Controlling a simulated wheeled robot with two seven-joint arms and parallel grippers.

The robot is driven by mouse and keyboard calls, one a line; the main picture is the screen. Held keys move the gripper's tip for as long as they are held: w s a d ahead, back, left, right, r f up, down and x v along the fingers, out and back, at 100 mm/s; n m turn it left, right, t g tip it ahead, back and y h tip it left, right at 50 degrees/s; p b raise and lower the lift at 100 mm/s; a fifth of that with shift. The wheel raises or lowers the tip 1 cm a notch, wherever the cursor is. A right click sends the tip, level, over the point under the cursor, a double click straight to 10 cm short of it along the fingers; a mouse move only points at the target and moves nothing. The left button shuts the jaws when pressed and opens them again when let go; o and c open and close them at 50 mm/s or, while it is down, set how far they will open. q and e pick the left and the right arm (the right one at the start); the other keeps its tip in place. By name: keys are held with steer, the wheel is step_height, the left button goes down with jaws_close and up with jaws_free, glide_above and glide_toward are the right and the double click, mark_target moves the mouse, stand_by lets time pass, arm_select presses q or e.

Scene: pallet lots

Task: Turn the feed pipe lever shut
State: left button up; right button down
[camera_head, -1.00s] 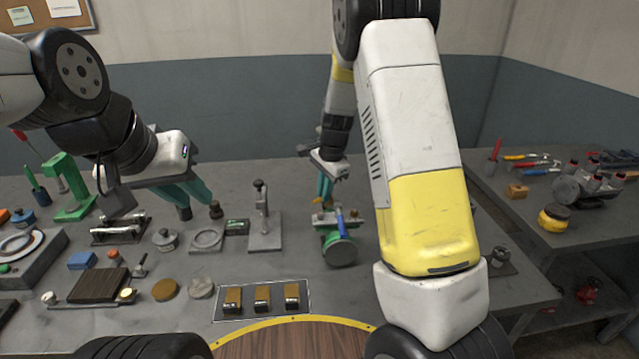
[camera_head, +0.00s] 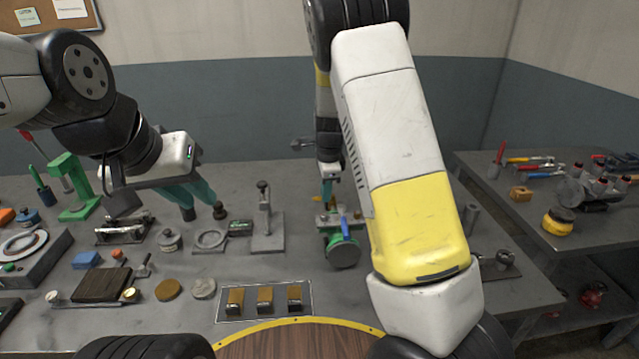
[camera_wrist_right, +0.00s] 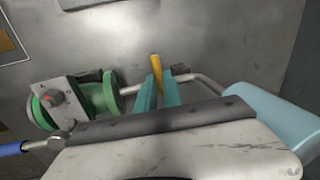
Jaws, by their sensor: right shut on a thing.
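The feed pipe fitting (camera_head: 343,252) stands on the bench right of centre, with green round flanges; the right wrist view shows its green flange (camera_wrist_right: 98,97) and a grey pipe (camera_wrist_right: 207,82). A yellow lever (camera_wrist_right: 156,66) sticks out beyond my right fingertips by the pipe. My right gripper (camera_wrist_right: 160,78) is shut on this lever, with a teal finger on each side. In the head view my right gripper (camera_head: 328,192) is just behind the fitting. A blue-handled lever (camera_head: 345,228) is also on the fitting. My left gripper (camera_head: 200,197) is open and empty above the bench at left.
A grey upright stand (camera_head: 266,225) and a flat ring (camera_head: 210,240) are left of the fitting. A tray with several brown blocks (camera_head: 264,300) lies in front. A side table (camera_head: 500,215) with tools is at right.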

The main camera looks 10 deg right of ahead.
steer(key=c, duration=1.5)
jaws_free()
step_height(320, 180, up, 8)
steer(key=s, duration=0.1)
steer(key=shift+s+f, duration=0.15)
steer(key=shift+s, duration=0.1)
